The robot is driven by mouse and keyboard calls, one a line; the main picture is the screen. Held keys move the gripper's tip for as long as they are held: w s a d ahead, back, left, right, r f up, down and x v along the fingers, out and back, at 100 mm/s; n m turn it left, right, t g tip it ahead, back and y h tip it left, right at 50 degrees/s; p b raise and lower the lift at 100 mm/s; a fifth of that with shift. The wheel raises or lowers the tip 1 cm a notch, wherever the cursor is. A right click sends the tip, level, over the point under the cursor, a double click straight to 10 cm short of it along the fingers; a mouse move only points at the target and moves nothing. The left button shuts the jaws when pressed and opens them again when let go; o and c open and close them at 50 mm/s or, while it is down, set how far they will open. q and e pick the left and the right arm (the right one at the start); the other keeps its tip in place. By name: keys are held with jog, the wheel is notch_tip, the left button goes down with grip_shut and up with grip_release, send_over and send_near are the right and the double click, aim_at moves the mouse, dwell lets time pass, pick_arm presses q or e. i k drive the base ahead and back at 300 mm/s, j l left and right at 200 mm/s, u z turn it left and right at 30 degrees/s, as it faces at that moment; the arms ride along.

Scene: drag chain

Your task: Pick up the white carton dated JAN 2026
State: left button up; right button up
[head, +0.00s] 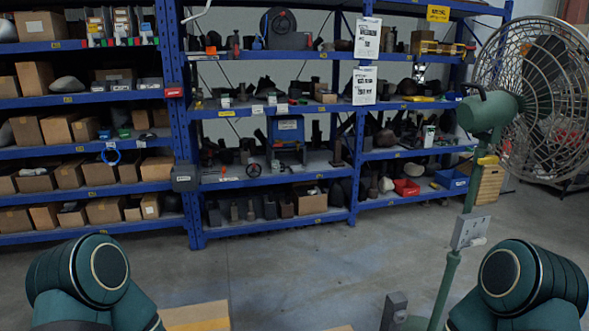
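I cannot make out a white carton dated JAN 2026; no print of that kind is readable at this distance. Several small whitish boxes or labels sit on the blue shelves, such as a white-and-green item (429,137) on the right rack, but I cannot tell what they are. Two dark green rounded links of my arms show at the bottom left and bottom right. Neither gripper is in view.
Blue shelving (187,150) with brown boxes (104,211) and dark parts spans the back. A large green fan (490,110) stands at the right. A tan, box-like surface (198,317) shows at the bottom edge. The grey floor (290,268) between is clear.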

aim_at(226, 98)
jog(key=i+l+z, duration=0.2)
jog(key=l, duration=0.25)
jog(key=l+z, duration=0.15)
jog(key=l, duration=0.25)
jog(key=i+l+z, duration=0.2)
jog(key=l+z, duration=0.2)
jog(key=i+l+z, duration=1.15)
jog(key=i, duration=0.15)
jog(key=i+l+u, duration=0.1)
jog(key=i+u, duration=0.2)
jog(key=i, duration=1.15)
jog(key=i+u, duration=0.5)
jog(key=i+l+u, duration=0.15)
jog(key=i+u, duration=0.35)
jog(key=i, duration=0.15)
jog(key=i+j+u, duration=0.1)
jog(key=i+u, duration=0.35)
jog(key=i, duration=0.15)
jog(key=i+l+u, duration=0.1)
jog(key=i+u, duration=0.65)
jog(key=i, duration=0.5)
jog(key=i+l+u, duration=0.15)
jog(key=i+u, duration=0.15)
jog(key=i, duration=0.45)
jog(key=i+u, duration=0.65)
jog(key=u, duration=0.15)
jog(key=i+u, duration=0.4)
jog(key=k+l, duration=0.05)
jog(key=k, duration=0.05)
